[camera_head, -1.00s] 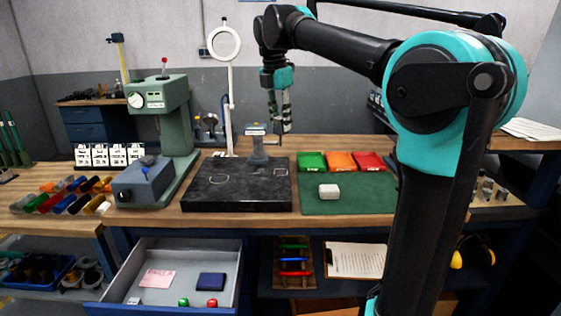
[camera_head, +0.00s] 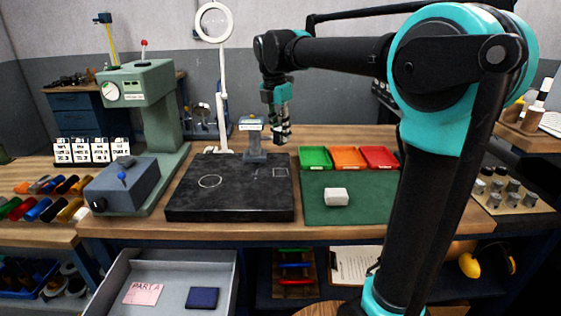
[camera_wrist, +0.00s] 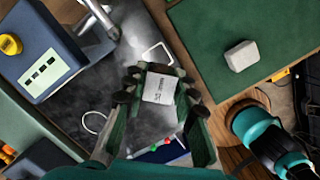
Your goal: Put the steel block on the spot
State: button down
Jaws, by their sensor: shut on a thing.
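My gripper (camera_head: 282,138) hangs above the back right part of the dark surface plate (camera_head: 230,203). In the wrist view, its fingers (camera_wrist: 157,88) are shut on a small pale steel block (camera_wrist: 159,89) with dark print on its face. The block is held above the plate; the head view does not show it clearly. A white square outline (camera_head: 280,172) is marked at the plate's back right. It also shows just beyond the block in the wrist view (camera_wrist: 158,53). A white circle outline (camera_head: 210,181) is on the plate's left, partly visible in the wrist view (camera_wrist: 94,122).
A gauge stand (camera_head: 255,150) stands at the plate's back edge, close left of my gripper. A green press (camera_head: 145,90) and blue-grey box (camera_head: 122,186) are left. A whitish block (camera_head: 336,197) lies on the green mat (camera_head: 365,212). Green, orange and red trays are behind. An open drawer (camera_head: 228,270) juts out below.

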notch_tip(320, 180, down, 10)
jog(key=shift+f, duration=0.2)
dwell(0.3)
jog(key=c, duration=1.2)
grip_release()
jog(key=shift+f, duration=0.1)
jog(key=r, duration=0.4)
jog(key=s+a+r, duration=0.1)
jog(key=r, duration=0.7)
jog(key=shift+s+a+r, duration=0.1)
jog(key=shift+s+a, duration=0.05)
jog(key=shift+s, duration=0.05)
